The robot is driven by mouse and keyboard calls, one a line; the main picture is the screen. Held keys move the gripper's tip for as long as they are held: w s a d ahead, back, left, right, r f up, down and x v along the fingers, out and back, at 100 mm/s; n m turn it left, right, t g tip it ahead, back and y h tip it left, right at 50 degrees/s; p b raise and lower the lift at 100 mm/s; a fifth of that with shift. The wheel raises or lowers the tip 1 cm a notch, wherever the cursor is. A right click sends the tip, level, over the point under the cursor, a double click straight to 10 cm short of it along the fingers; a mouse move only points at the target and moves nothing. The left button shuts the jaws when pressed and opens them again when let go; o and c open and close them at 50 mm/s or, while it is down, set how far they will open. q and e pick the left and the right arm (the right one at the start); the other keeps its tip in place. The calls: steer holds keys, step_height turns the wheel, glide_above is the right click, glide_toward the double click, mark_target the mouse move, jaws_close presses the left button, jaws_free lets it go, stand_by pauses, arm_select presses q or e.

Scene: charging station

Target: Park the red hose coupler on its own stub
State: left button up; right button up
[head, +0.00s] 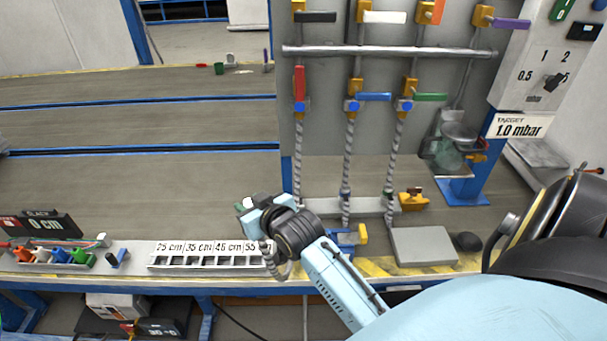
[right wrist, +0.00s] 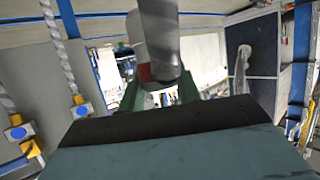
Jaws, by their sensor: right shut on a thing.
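My right gripper (head: 245,205) is above the bench, behind the white size rack, and it also shows in the right wrist view (right wrist: 160,92). Its green fingers are shut on the red coupler (right wrist: 146,73), of which a small red part shows beside a grey hose (right wrist: 160,35). In the head view the coupler is hidden at the gripper. A twisted grey hose (head: 298,150) hangs from the valve with the red handle (head: 299,82), and a hose loop (head: 281,266) hangs below my wrist. I cannot make out the red stub. My left gripper is out of view.
The size rack (head: 205,246) stands at the bench's front edge. The bench behind and left is mostly clear.

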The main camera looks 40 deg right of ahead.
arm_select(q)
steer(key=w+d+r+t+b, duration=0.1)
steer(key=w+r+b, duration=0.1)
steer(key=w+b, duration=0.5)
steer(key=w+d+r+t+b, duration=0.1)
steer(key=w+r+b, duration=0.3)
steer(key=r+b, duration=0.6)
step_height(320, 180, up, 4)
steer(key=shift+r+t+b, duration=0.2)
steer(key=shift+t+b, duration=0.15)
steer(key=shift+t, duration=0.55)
arm_select(e)
steer(key=w+d+f+m+h, duration=0.1)
steer(key=w+d+f, duration=0.3)
steer(key=d, duration=0.5)
steer(key=w+d+f+m+h, duration=0.2)
steer(key=w+d+f, duration=0.2)
steer(key=d, duration=0.5)
steer(key=w+d+f+m+g+h, duration=0.1)
steer(key=w+d+f, duration=0.4)
steer(key=d, duration=0.5)
steer(key=shift+w+h, duration=0.5)
steer(key=shift+w, duration=0.55)
